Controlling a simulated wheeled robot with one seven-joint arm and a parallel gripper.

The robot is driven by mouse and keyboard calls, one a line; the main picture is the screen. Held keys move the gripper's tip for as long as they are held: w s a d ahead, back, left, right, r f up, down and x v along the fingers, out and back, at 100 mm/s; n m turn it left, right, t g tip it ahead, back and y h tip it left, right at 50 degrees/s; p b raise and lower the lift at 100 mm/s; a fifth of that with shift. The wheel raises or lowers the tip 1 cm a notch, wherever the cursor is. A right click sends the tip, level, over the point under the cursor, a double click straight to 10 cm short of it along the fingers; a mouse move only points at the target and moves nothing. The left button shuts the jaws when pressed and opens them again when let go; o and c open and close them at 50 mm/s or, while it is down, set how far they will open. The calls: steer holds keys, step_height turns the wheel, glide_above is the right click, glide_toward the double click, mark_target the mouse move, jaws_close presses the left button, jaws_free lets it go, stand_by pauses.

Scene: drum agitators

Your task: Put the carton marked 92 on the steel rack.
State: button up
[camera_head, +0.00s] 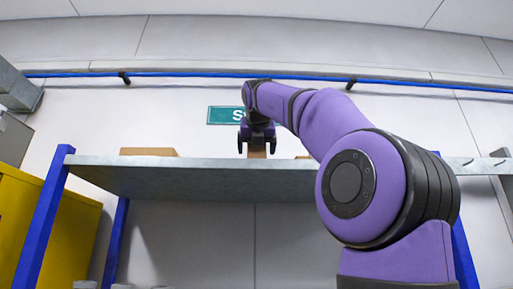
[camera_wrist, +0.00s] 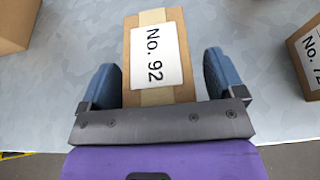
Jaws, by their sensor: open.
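The carton marked No. 92 (camera_wrist: 155,85) is a brown box with a white label and tape, lying between my gripper's fingers in the wrist view. My gripper (camera_wrist: 159,66) is open, with a finger on each side of the carton and a visible gap at each side. In the head view my gripper (camera_head: 256,148) points down over the carton, which shows as a small brown patch (camera_head: 257,154). The carton rests on a grey steel shelf (camera_head: 200,179) with blue posts, which looks like the steel rack. The carton's underside is hidden.
Another carton (camera_wrist: 307,58), its label partly cut off, stands to the right in the wrist view. A further carton (camera_wrist: 14,22) is at the upper left. A yellow cabinet (camera_head: 40,235) stands left of the shelf. Bare shelf shows between the cartons.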

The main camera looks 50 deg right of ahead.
steer(key=v, duration=1)
steer(key=shift+s+a, duration=0.3)
